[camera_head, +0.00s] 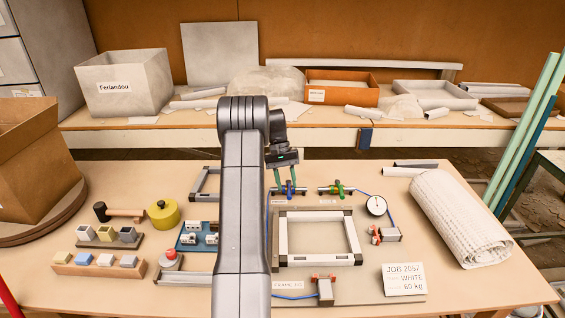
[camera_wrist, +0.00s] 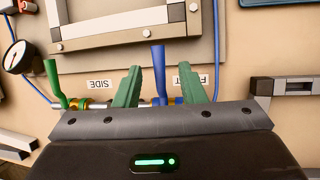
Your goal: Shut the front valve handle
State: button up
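The front valve has a blue handle (camera_wrist: 158,72) and sits on a thin pipe beside a partly hidden label in the wrist view. In the head view the blue handle (camera_head: 290,188) shows just below my fingers. My gripper (camera_wrist: 161,85) is open, with its two green fingers apart on either side of the blue handle and a gap on each side. In the head view my gripper (camera_head: 285,172) hangs over this valve. The lower part of the valve is hidden behind the gripper body in the wrist view.
A green side-valve handle (camera_wrist: 54,82) stands close by; it also shows in the head view (camera_head: 338,188). A dial gauge (camera_head: 376,205) is to its right. A light frame (camera_head: 352,238) lies in front. A yellow round pot (camera_head: 163,215) and small blocks are at left.

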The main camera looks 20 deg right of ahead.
aim_at(290, 192)
jog(key=d+v, duration=0.1)
jog(key=v, duration=1)
jog(key=shift+a, duration=0.5)
jog(key=x, duration=1.3)
jog(key=shift+s+f, duration=0.2)
jog(key=shift+f, duration=0.15)
jog(key=v, duration=1.4)
jog(key=x, duration=1.4)
jog(key=shift+s+d+n+h, duration=0.1)
jog(key=shift+d+n+h, duration=0.3)
jog(key=shift+n, duration=0.4)
